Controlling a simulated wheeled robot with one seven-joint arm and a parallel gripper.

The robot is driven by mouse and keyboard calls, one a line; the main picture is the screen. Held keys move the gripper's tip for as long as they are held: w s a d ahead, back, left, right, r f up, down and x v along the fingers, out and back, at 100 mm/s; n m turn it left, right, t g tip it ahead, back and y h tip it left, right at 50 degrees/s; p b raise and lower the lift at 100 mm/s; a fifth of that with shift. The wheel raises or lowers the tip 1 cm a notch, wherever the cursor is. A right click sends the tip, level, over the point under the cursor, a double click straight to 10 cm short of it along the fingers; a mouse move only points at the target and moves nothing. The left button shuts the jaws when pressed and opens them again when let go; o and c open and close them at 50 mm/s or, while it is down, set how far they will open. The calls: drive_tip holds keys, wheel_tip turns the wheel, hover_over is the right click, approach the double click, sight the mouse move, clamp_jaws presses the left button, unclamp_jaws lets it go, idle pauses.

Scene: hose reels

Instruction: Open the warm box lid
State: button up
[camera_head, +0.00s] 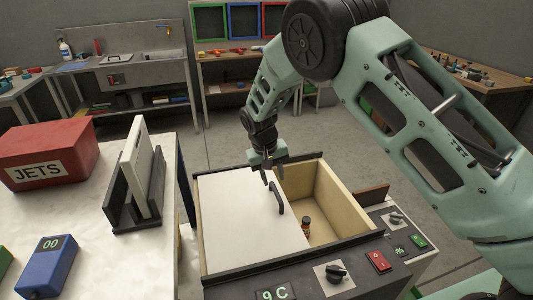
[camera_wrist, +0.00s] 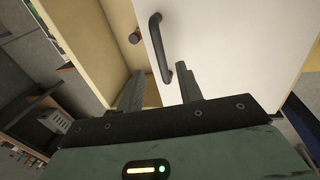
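The box (camera_head: 328,180) has pale wooden inner walls and a dark rim. Its white flat lid (camera_head: 240,215) covers the left part, and the right part is uncovered. A black bar handle (camera_head: 278,197) stands on the lid near its right edge. My gripper (camera_head: 271,180) is above the far end of this handle, fingers pointing down. In the wrist view, my gripper (camera_wrist: 161,84) has its fingers apart, with the near end of the handle (camera_wrist: 159,48) appearing between the tips. I cannot tell whether they touch it. A small dark bottle with an orange band (camera_head: 306,224) stands inside.
The front panel has a display reading "9 C" (camera_head: 274,294), a knob (camera_head: 336,272) and a red switch (camera_head: 378,262). A left table holds a red JETS box (camera_head: 46,155), a rack with white boards (camera_head: 137,180) and a blue timer (camera_head: 47,266). Benches stand behind.

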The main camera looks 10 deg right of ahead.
wheel_tip(320, 180, up, 11)
drive_tip(key=a+b, duration=0.1)
drive_tip(key=a, duration=0.1)
drive_tip(key=shift+a+r+b, duration=0.15)
drive_tip(key=shift+b, duration=0.2)
drive_tip(key=s+a+r+n+y, duration=0.1)
drive_tip(key=s+a+r+n, duration=0.15)
drive_tip(key=s, duration=0.75)
drive_tip(key=s+a+r+n+y, duration=0.2)
drive_tip(key=s+a+r, duration=0.1)
drive_tip(key=s, duration=0.8)
drive_tip(key=s+d+f+n, duration=0.1)
drive_tip(key=s+d+n, duration=0.2)
drive_tip(key=s, duration=1.3)
drive_tip(key=shift+s+d, duration=0.35)
drive_tip(key=shift+d, duration=0.25)
drive_tip(key=shift+f, duration=0.1)
